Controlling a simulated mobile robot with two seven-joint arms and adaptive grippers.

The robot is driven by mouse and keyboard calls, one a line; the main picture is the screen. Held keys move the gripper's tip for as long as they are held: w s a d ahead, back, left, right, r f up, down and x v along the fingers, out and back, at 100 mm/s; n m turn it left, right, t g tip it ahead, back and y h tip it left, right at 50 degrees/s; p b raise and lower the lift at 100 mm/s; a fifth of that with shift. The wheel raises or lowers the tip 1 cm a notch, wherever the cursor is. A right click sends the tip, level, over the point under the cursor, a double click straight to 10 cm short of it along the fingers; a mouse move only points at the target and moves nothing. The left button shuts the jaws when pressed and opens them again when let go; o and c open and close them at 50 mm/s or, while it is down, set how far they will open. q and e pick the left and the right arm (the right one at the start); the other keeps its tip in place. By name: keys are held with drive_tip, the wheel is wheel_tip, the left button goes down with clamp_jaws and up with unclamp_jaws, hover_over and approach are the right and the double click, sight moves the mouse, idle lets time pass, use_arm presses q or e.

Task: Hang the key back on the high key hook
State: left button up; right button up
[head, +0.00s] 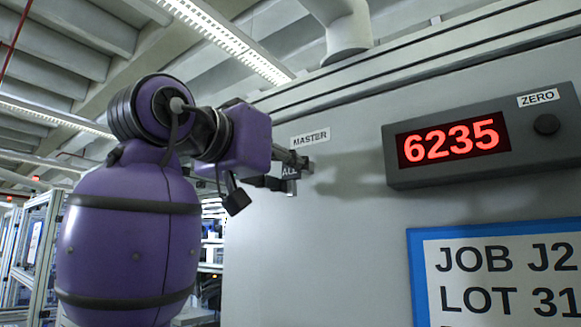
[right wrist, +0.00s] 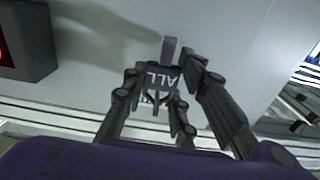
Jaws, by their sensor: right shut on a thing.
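My right gripper (head: 282,170) is raised close to the grey wall, beneath the MASTER label (head: 310,138). It is shut on the key, whose grey tag lettered ALL (head: 290,173) shows between the fingers. In the right wrist view my right gripper (right wrist: 165,92) has its fingers on both sides of the same tag (right wrist: 162,78), and a narrow grey bar (right wrist: 171,48) sticks out beyond it. I cannot tell whether that bar is part of the key or the hook. The high key hook is not clearly visible. My left gripper is not in view.
A grey display box (head: 447,137) with red digits 6235 juts from the wall to the right of the gripper. A blue-framed job sign (head: 418,275) is below it. The wall (head: 330,250) beneath the gripper is bare. Metal racks (head: 35,245) stand at the far left.

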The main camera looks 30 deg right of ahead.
drive_tip(key=o, duration=1.1)
drive_tip(key=shift+o, duration=0.8)
drive_tip(key=o, duration=0.4)
drive_tip(key=shift+a, duration=0.1)
drive_tip(key=shift+v, duration=4.45)
